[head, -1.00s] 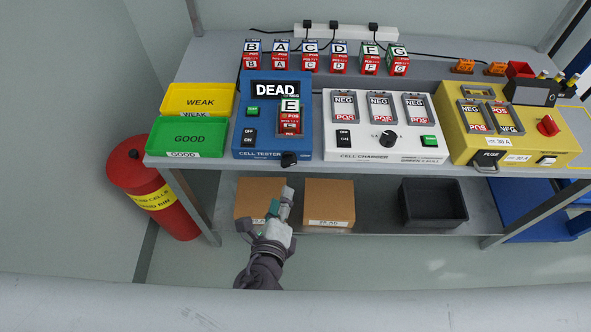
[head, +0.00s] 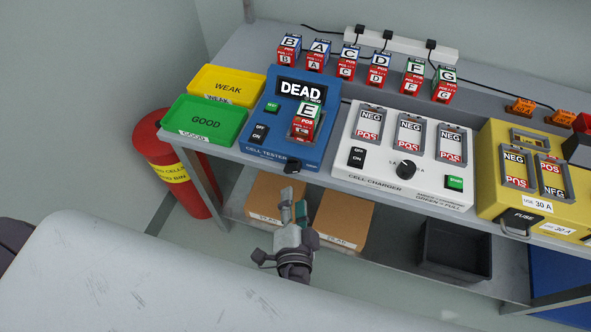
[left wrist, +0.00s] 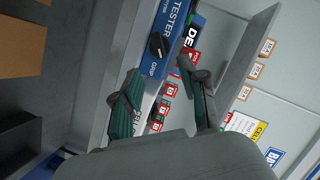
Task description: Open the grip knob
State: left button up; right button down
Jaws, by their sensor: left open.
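The grip knob (head: 293,166) is a black round knob at the lower right front of the blue cell tester (head: 262,134). In the left wrist view the knob (left wrist: 160,46) shows near the word GRIP, just beyond my fingertips and roughly between them. My left gripper (head: 293,207) is open and empty, in front of and below the knob, apart from it; its fingers also show in the left wrist view (left wrist: 160,76). Cell E (head: 306,120) sits in the tester, whose display reads DEAD. My right gripper is not in view.
The white cell charger (head: 380,180) and a yellow unit (head: 490,198) stand right of the tester. Green (head: 205,138) and yellow (head: 240,78) trays are left. Cardboard boxes (head: 340,222) and a black bin (head: 455,275) occupy the lower shelf. A red bin (head: 160,150) stands left.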

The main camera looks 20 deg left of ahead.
aim_at(294, 172)
pick_arm(q)
jog(key=p+x, duration=0.1)
jog(key=x, duration=0.8)
jog(key=shift+d+f+p, duration=0.1)
jog(key=shift+d+p, duration=0.05)
jog(key=shift+p, duration=0.2)
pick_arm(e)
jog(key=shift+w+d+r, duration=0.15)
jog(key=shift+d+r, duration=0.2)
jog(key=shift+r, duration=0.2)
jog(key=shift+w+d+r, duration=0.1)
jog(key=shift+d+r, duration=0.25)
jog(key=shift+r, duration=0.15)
pick_arm(q)
grip_shut()
